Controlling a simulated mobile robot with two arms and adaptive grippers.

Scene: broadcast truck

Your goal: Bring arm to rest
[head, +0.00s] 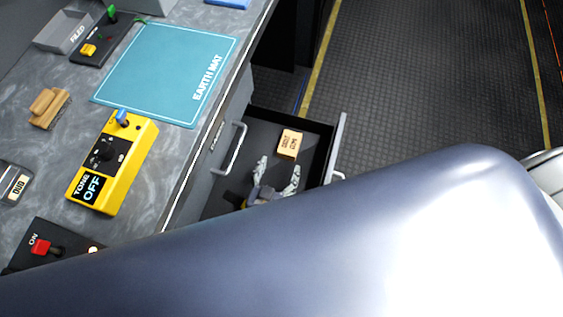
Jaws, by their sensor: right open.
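My right gripper (279,166) shows over the open drawer, its two fingers spread apart and nothing visible between them. Its fingertips point toward a small tan box (289,143) with dark lettering in the drawer, just past them. I cannot tell how far above the drawer floor the gripper is. A large smooth blue-grey link of my own arm (330,240) fills the lower part of the head view and hides the near end of the drawer and my right wrist. My left gripper is not in view.
The open drawer (322,150) juts from the grey counter (165,165); a handle (233,150) is beside it. On the counter are a teal earth mat (165,70), a yellow switch box (134,160) reading OFF, a wooden block (48,108) and a red switch (40,246). Dark floor lies right.

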